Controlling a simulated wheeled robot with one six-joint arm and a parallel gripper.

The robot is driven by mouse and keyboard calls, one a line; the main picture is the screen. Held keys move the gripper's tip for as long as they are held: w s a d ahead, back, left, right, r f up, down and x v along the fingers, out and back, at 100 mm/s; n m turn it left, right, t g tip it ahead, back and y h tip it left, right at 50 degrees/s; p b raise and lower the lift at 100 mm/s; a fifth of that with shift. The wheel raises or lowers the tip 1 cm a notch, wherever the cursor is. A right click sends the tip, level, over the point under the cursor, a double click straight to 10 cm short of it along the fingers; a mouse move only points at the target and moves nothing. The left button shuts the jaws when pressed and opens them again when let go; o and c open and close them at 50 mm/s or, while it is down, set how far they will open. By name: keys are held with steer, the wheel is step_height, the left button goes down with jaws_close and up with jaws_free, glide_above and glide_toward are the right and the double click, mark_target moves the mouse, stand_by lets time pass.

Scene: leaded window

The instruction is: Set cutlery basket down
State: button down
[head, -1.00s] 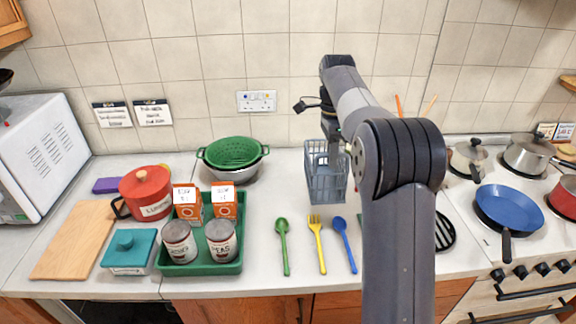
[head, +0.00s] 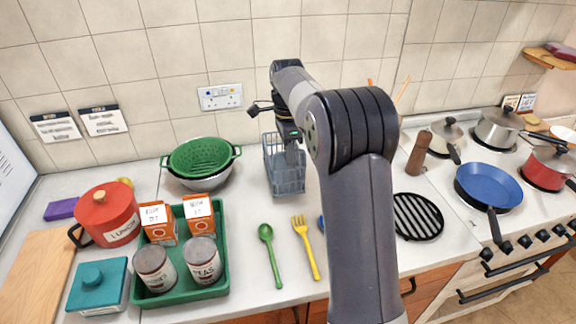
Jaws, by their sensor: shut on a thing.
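The cutlery basket (head: 286,174) is a grey-blue, open-lattice basket in the middle of the head view. It looks upright, over the counter behind the spoons and fork. My gripper (head: 292,146) is at the basket's upper part, shut on it. The fingertips are partly hidden by the basket and my arm. I cannot tell whether the basket's bottom touches the counter or hangs just above it.
A green spoon (head: 270,254) and yellow fork (head: 305,246) lie in front; a blue utensil is mostly behind my arm. A green colander (head: 204,157) in a metal bowl and a green tray (head: 221,262) with cans and cartons stand left. A black trivet (head: 418,216) lies right.

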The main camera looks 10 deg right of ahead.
mark_target(289, 173)
steer(key=shift+f, duration=2)
steer(key=c, duration=1.5)
jaws_free()
steer(key=shift+r, duration=0.15)
step_height(289, 173, up, 12)
steer(key=w, duration=0.1)
steer(key=shift+w, duration=0.1)
